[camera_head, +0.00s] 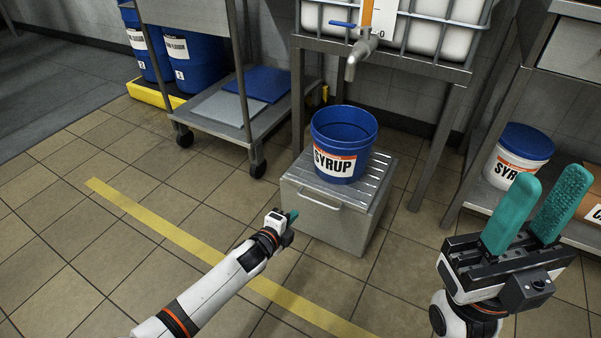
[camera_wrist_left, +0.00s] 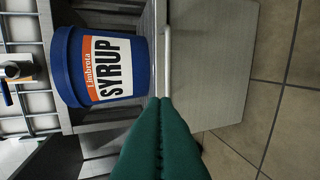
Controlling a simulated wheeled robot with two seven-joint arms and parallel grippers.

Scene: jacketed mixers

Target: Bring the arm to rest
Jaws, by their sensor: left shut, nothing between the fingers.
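My left gripper (camera_head: 291,215) is in front of the steel box, low and to the left of its handle in the head view. In the left wrist view its two green fingers (camera_wrist_left: 161,110) are pressed together with nothing between them. My right gripper (camera_head: 528,208) is raised at the right of the head view, its two green fingers apart and nothing between them. A blue bucket labelled SYRUP (camera_head: 341,146) stands upright on the steel box (camera_head: 318,207), apart from both grippers. It also shows in the left wrist view (camera_wrist_left: 75,65).
A caged tank (camera_head: 425,40) with a tap (camera_head: 361,50) stands above the bucket. A wheeled cart (camera_head: 228,110) is at left, blue drums (camera_head: 195,62) behind it. A shelf at right holds a white syrup bucket (camera_head: 518,155). The tiled floor at left is clear.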

